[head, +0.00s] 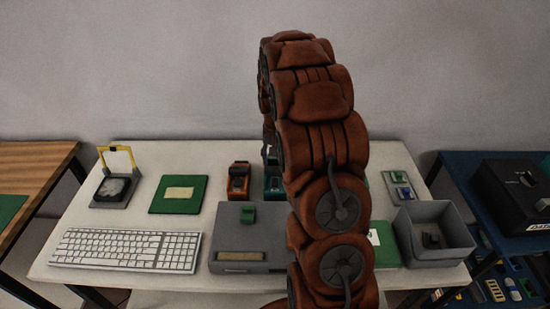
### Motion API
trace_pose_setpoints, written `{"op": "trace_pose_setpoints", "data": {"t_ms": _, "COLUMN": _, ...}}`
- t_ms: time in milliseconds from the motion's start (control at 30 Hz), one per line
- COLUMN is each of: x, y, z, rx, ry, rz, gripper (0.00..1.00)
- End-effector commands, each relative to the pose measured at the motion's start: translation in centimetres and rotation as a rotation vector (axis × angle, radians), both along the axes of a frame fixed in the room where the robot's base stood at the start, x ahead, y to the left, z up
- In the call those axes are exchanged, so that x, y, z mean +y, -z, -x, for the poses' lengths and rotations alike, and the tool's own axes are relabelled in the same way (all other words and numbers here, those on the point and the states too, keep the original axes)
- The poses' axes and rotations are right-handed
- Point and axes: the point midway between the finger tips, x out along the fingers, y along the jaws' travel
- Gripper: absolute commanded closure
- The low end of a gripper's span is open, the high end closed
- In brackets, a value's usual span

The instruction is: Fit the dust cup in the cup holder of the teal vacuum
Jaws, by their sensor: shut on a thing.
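The teal vacuum (273,183) stands at the back middle of the white table, beside an orange device of similar shape. My own arm covers its right side, so its cup holder cannot be made out. My arm rises in front of the table and bends over, and its far end drops down behind itself near the teal vacuum. My gripper is hidden behind the arm, and so is whatever it may hold. I cannot pick out the dust cup. A small pale patch above the teal vacuum is too small to identify.
The orange device (238,181) stands left of the teal vacuum. A grey box (233,242) with a green block (248,213), a keyboard (127,249), a green board (179,194), a yellow-framed stand (113,185) and an open grey bin (444,245) crowd the table (200,287).

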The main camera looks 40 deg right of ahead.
Motion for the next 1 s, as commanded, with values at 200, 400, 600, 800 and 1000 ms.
{"op": "trace_pose_setpoints", "data": {"t_ms": 200, "x": 0.0, "y": 0.6, "z": 0.0, "rx": 0.001, "ry": 0.0, "rz": -0.001, "gripper": 0.77}}
{"op": "trace_pose_setpoints", "data": {"t_ms": 400, "x": 0.0, "y": 1.1, "z": 0.0, "rx": 0.001, "ry": 0.0, "rz": -0.001, "gripper": 0.77}}
{"op": "trace_pose_setpoints", "data": {"t_ms": 600, "x": 0.0, "y": 1.5, "z": 0.0, "rx": 0.001, "ry": 0.0, "rz": -0.001, "gripper": 0.77}}
{"op": "trace_pose_setpoints", "data": {"t_ms": 800, "x": 0.0, "y": 1.5, "z": 0.0, "rx": 0.0, "ry": 0.0, "rz": 0.0, "gripper": 0.77}}
{"op": "trace_pose_setpoints", "data": {"t_ms": 1000, "x": 0.0, "y": 1.5, "z": 0.0, "rx": 0.0, "ry": 0.0, "rz": 0.0, "gripper": 0.34}}
